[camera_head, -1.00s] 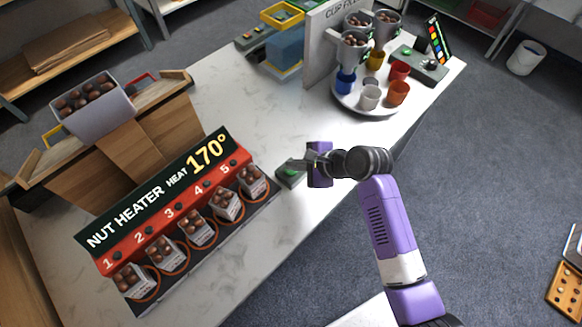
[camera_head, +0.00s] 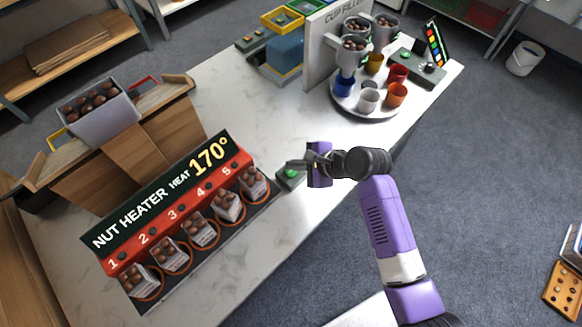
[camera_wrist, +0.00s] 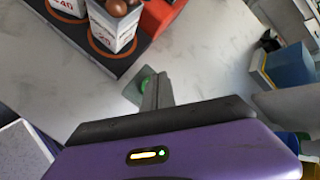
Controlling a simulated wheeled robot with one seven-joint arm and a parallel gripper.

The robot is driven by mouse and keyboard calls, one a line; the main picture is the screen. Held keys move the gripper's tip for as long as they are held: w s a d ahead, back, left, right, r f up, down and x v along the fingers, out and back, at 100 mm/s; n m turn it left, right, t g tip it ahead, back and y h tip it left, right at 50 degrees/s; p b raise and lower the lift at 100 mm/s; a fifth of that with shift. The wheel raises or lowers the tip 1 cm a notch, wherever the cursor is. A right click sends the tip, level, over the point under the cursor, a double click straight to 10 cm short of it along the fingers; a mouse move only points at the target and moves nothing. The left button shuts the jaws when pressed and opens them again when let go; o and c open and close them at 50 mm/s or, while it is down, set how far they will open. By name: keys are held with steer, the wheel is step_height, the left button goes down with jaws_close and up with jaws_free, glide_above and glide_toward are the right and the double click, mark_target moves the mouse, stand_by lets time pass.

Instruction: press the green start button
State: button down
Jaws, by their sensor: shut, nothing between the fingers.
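A green button (camera_head: 291,173) sits on a small grey box at the right end of the nut heater (camera_head: 160,215). My gripper (camera_head: 288,163) is shut and empty, with its fingers reaching left just beside and above this button. In the wrist view the green button (camera_wrist: 145,84) shows partly behind the shut fingertips (camera_wrist: 157,80). I cannot tell whether the tips touch it. Another control box with a green button (camera_head: 429,69) stands by the cup filler, far from my gripper.
The heater holds several cups of chestnuts (camera_head: 228,205). A round tray (camera_head: 348,101) with coloured cups stands at the back right. A chestnut bin (camera_head: 100,118) on a wooden stand is at the left. The white counter (camera_head: 230,115) is clear between them.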

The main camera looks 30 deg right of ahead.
mark_target(294, 173)
stand_by(0.3)
step_height(294, 173, up, 5)
steer(key=p, duration=0.5)
steer(key=shift+r+p, duration=0.1)
steer(key=shift+p, duration=0.25)
stand_by(0.6)
